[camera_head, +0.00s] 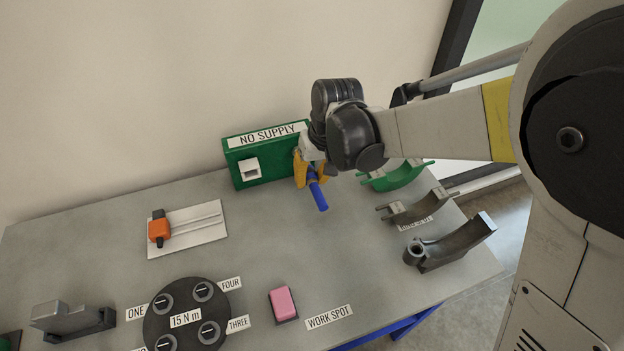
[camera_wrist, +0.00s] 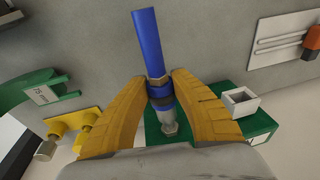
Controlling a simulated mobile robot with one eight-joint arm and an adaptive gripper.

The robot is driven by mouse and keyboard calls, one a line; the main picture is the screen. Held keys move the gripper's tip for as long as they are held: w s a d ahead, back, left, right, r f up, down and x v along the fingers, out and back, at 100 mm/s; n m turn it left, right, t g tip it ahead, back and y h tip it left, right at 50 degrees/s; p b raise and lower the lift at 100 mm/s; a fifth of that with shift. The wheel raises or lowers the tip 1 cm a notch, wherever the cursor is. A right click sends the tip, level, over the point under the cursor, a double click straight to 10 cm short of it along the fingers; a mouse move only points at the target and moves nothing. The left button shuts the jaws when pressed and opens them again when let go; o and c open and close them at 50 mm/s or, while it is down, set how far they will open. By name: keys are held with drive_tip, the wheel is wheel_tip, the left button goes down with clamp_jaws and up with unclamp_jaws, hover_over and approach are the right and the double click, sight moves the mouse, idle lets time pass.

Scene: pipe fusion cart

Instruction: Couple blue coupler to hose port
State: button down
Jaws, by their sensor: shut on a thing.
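My gripper (camera_head: 312,176) has yellow fingers closed on the blue coupler (camera_wrist: 160,98), one finger on each side in the wrist view. A blue hose length (camera_wrist: 148,42) runs from the coupler away from the palm; its blue end (camera_head: 319,197) points down and toward the camera in the head view. A metal fitting (camera_wrist: 169,127) shows at the palm end of the coupler, in front of the green box. The green box (camera_head: 240,179), labelled NO SUPPLY, stands at the table's back. I cannot tell whether the coupler is seated on the port; fingers and palm hide part of it.
Green (camera_head: 395,178) and grey (camera_head: 415,210) curved shells lie to the right. An orange slider (camera_head: 159,229) on a white plate, a dark round dial (camera_head: 186,307) and a pink block (camera_head: 283,301) are left and front. The middle of the table (camera_head: 320,245) is clear.

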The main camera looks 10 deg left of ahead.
drive_tip(key=shift+w+a, duration=0.35)
drive_tip(key=shift+w, duration=0.2)
drive_tip(key=shift+w+a, duration=0.3)
drive_tip(key=shift+w, duration=0.25)
drive_tip(key=c, duration=1.1)
unclamp_jaws()
drive_tip(key=v, duration=1.2)
drive_tip(key=shift+s, duration=0.1)
drive_tip(key=shift+d, duration=0.1)
drive_tip(key=s+d+r+m+t, duration=0.2)
drive_tip(key=s+d, duration=0.1)
drive_tip(key=d, duration=0.5)
drive_tip(key=s+d+r+m+t, duration=0.1)
drive_tip(key=s+d+r, duration=0.1)
drive_tip(key=d, duration=0.6)
drive_tip(key=s+d+f+m+t, duration=0.1)
drive_tip(key=s+d, duration=0.2)
drive_tip(key=d, duration=0.1)
drive_tip(key=s+d+f+m+t+h, duration=0.1)
drive_tip(key=s+d, duration=0.2)
drive_tip(key=d, duration=0.1)
drive_tip(key=s+d+f+m+t+h, duration=0.1)
drive_tip(key=s+d, duration=0.2)
drive_tip(key=d, duration=0.2)
drive_tip(key=shift+s, duration=0.15)
